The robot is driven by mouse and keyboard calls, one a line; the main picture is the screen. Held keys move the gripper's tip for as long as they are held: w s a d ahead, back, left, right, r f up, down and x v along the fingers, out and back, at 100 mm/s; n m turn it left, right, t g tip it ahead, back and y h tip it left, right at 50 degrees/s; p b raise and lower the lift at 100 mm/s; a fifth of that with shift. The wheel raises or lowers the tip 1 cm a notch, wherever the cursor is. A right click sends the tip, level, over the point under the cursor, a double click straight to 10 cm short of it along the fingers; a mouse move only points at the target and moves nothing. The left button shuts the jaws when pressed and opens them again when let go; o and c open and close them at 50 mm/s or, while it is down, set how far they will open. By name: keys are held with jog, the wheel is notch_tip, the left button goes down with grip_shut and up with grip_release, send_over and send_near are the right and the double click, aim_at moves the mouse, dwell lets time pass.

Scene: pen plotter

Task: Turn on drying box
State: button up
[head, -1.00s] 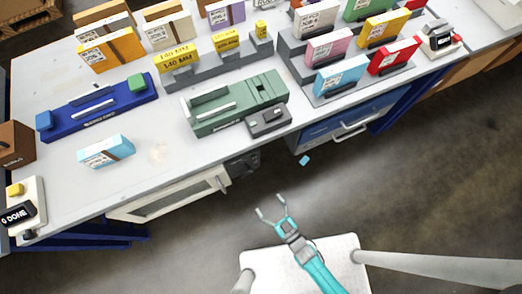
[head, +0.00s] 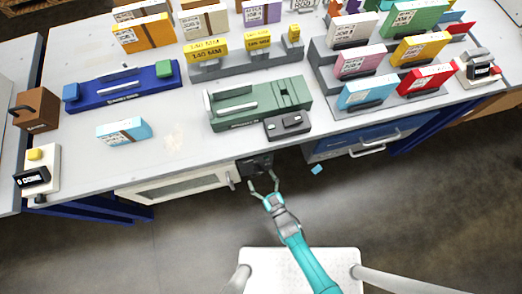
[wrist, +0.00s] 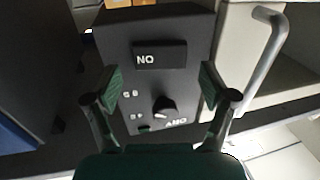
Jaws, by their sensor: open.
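The drying box (head: 180,186) is set under the bench, with a white framed, glazed door. Its dark control panel (head: 262,160) is to the right of the door and also shows in the wrist view (wrist: 112,58). There the panel has a small black display (wrist: 160,55) with white letters like "NO", apparently ON seen upside down, and a round black knob (wrist: 163,106) with small labels beside it. My gripper (head: 263,184) is open and empty in front of the panel. In the wrist view its fingers (wrist: 160,92) stand either side of the knob, apparently not closed on it.
The door's handle (wrist: 265,55) is close beside my right-hand finger in the wrist view. A blue drawer (head: 365,143) is right of the panel. A small cyan piece (head: 317,169) lies on the floor. A green device (head: 260,103) stands on the bench above.

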jog(key=shift+w+a, duration=0.1)
jog(key=shift+w, duration=0.1)
jog(key=c, duration=1.2)
jog(key=shift+o, duration=0.2)
